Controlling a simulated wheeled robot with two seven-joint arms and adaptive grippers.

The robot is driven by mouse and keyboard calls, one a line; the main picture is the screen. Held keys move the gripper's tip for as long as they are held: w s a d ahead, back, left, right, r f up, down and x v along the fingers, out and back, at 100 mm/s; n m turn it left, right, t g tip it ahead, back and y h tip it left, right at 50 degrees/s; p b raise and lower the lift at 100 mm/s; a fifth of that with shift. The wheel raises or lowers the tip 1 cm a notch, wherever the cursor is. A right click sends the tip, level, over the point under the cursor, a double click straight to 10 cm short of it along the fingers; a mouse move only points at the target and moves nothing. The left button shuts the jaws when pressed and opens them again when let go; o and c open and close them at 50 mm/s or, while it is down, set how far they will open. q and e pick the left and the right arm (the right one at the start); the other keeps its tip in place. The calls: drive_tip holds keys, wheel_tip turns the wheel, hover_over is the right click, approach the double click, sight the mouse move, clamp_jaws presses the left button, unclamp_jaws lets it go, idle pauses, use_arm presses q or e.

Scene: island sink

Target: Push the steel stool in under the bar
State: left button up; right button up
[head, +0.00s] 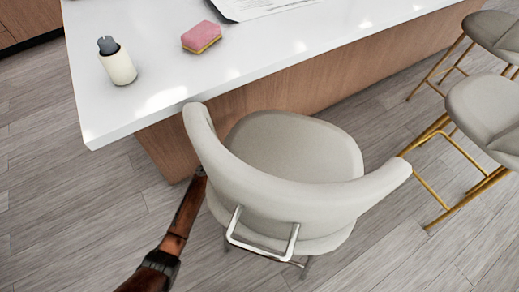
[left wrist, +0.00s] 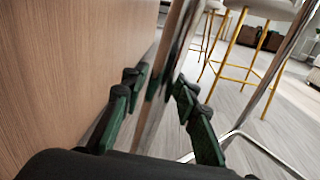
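The steel stool (head: 285,150) has a pale grey seat, a curved backrest and a steel bar behind. It stands at the bar counter (head: 330,45), its seat partly beside the counter's wooden side and its backrest turned outward. My left arm reaches to the stool's left side, and its gripper is hidden there in the head view. In the left wrist view my left gripper (left wrist: 160,82) has its green-sided fingers spread on either side of a shiny steel leg (left wrist: 172,55). Gaps seem to show beside the leg. My right gripper is in neither view.
Two grey stools with gold legs (head: 487,110) stand to the right. The wooden panel (left wrist: 60,70) is close on the gripper's left. Floor is clear at lower left.

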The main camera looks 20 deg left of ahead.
use_arm(q)
drive_tip(key=shift+o, duration=1)
drive_tip(key=shift+a, duration=0.15)
drive_tip(key=shift+s, duration=0.15)
drive_tip(key=v, duration=1.2)
drive_tip(key=shift+f, duration=0.1)
